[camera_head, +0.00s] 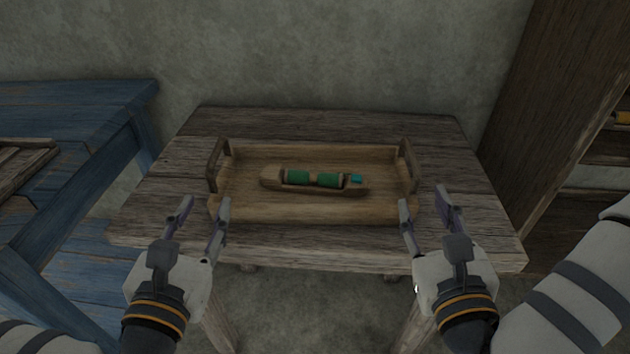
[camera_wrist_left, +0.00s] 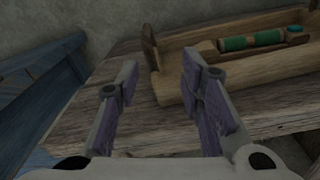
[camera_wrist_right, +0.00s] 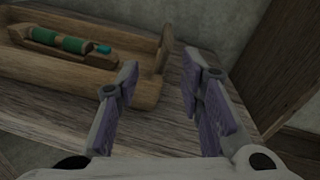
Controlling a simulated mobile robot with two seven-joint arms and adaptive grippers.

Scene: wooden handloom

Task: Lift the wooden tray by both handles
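The wooden tray (camera_head: 312,213) rests flat on a small wooden table, with an upright handle at its left end (camera_head: 217,164) and one at its right end (camera_head: 408,163). A wooden shuttle with green thread (camera_head: 313,181) lies in it. My left gripper (camera_head: 203,208) is open and empty in front of the tray's left end; the left handle (camera_wrist_left: 150,47) shows beyond its fingers in the left wrist view. My right gripper (camera_head: 422,205) is open and empty in front of the right end; the right handle (camera_wrist_right: 164,48) shows in the right wrist view. Neither gripper touches a handle.
The weathered table (camera_head: 330,121) has bare top around the tray. A blue wooden bench (camera_head: 88,105) stands at the left, with a wooden frame (camera_head: 22,165) on it. A wooden shelf unit (camera_head: 545,110) stands at the right. A grey wall is behind.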

